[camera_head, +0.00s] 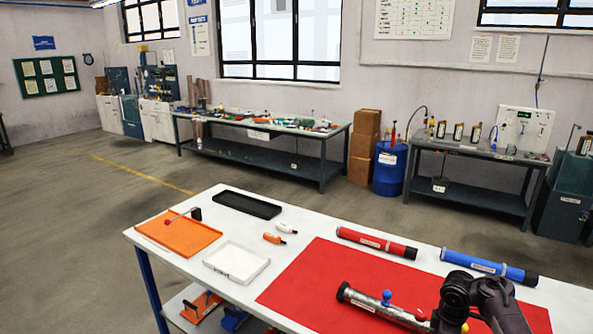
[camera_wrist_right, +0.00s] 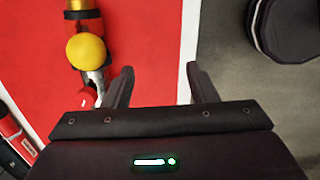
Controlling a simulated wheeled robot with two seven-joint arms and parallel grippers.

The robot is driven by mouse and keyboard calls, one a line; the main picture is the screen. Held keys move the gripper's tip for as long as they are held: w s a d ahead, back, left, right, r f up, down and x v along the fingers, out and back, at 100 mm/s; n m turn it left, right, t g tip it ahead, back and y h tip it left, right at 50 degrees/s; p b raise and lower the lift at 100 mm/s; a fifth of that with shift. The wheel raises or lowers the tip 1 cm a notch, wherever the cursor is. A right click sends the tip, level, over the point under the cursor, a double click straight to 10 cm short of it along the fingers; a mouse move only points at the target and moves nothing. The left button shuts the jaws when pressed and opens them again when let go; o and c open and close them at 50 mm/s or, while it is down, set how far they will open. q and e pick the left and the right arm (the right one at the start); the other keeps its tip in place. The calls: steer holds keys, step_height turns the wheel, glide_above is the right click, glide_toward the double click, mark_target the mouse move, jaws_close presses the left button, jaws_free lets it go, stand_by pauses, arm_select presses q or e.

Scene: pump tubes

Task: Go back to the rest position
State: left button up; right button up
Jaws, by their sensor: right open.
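My right gripper (camera_wrist_right: 157,76) is open in the right wrist view, with nothing between its fingers. It is above the right edge of the red mat (camera_wrist_right: 150,25). A yellow knob (camera_wrist_right: 87,51) on the pump tube is left of the fingers, apart from them. In the head view, the silver pump tube (camera_head: 367,301) lies on the red mat (camera_head: 300,280) with a blue knob (camera_head: 386,296) on it. My dark right wrist hides part of its right end. My left gripper is not in view.
On the white table (camera_head: 215,306), a red tube (camera_head: 372,242) and a blue tube (camera_head: 485,265) lie behind the mat. An orange tray (camera_head: 185,238), a black tray (camera_head: 247,204) and a white tray (camera_head: 236,262) are on the left. Floor shows right of the table.

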steer(key=s+a+f+m+t, duration=0.2)
steer(key=s+a+f+m, duration=0.25)
steer(key=s+a, duration=0.7)
steer(key=s+a+r+m+t+y, duration=0.1)
steer(key=s+a+r+m, duration=0.3)
steer(key=s, duration=0.5)
steer(key=s+a+r+m, duration=0.2)
steer(key=s+a+r, duration=0.1)
steer(key=s+r, duration=0.5)
steer(key=s+f+g+b, duration=0.1)
steer(key=s+f+b, duration=0.1)
steer(key=f, duration=1.6)
steer(key=s+f+b, duration=0.2)
steer(key=f, duration=1.6)
steer(key=s+d+f+b, duration=0.1)
steer(key=s+d+f, duration=0.1)
steer(key=s+f, duration=0.7)
steer(key=s+d+f+g+b, duration=0.1)
steer(key=s+d+f, duration=0.1)
steer(key=s+f, duration=0.8)
